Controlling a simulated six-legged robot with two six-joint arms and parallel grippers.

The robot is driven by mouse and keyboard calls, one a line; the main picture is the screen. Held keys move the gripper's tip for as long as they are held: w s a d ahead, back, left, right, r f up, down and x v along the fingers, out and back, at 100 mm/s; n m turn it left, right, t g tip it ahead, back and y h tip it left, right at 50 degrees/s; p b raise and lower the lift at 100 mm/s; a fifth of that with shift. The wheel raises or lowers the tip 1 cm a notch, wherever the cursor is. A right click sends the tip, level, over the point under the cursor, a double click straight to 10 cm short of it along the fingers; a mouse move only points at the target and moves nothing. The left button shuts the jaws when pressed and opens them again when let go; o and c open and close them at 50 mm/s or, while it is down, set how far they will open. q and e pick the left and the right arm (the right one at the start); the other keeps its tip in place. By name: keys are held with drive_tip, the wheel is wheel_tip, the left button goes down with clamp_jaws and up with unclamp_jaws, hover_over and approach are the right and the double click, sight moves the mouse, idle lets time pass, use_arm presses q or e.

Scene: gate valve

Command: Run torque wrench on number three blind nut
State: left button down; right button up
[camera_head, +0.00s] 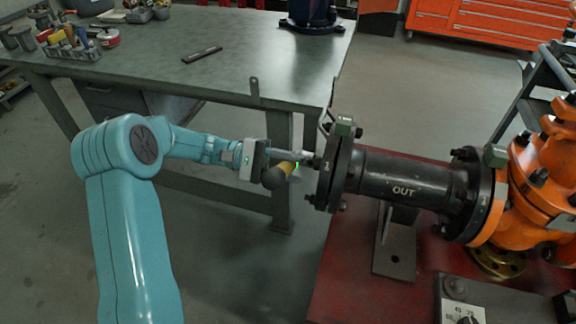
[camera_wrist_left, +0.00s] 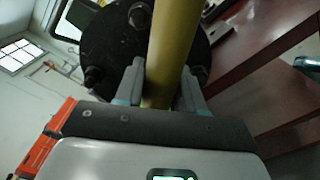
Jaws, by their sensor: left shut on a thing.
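The torque wrench with a yellow grip (camera_head: 279,176) is held in my left gripper (camera_head: 292,156). In the left wrist view, the two fingers (camera_wrist_left: 160,88) close on either side of the yellow handle (camera_wrist_left: 168,50). The dark blind flange (camera_head: 335,178) closes the left end of the black pipe, with bolts and nuts round its rim. The gripper is just left of the flange face, close to a nut (camera_head: 317,162). The wrench's working end is hard to make out, so contact with a nut cannot be told. In the wrist view the flange (camera_wrist_left: 112,50) lies behind the handle.
The pipe marked OUT (camera_head: 405,188) runs right to the orange valve (camera_head: 530,190). A red stand (camera_head: 345,285) lies below it. The grey workbench (camera_head: 240,62) behind carries tools at its far left and a flat dark bar (camera_head: 202,54).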

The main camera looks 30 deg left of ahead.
use_arm(q)
drive_tip(key=shift+r, duration=0.1)
drive_tip(key=shift+x, duration=1.65)
drive_tip(key=shift+w+d, duration=0.1)
drive_tip(key=shift+d, duration=0.15)
idle(0.7)
drive_tip(key=shift+a, duration=0.3)
idle(0.6)
drive_tip(key=shift+v, duration=2.1)
drive_tip(key=shift+d, duration=0.15)
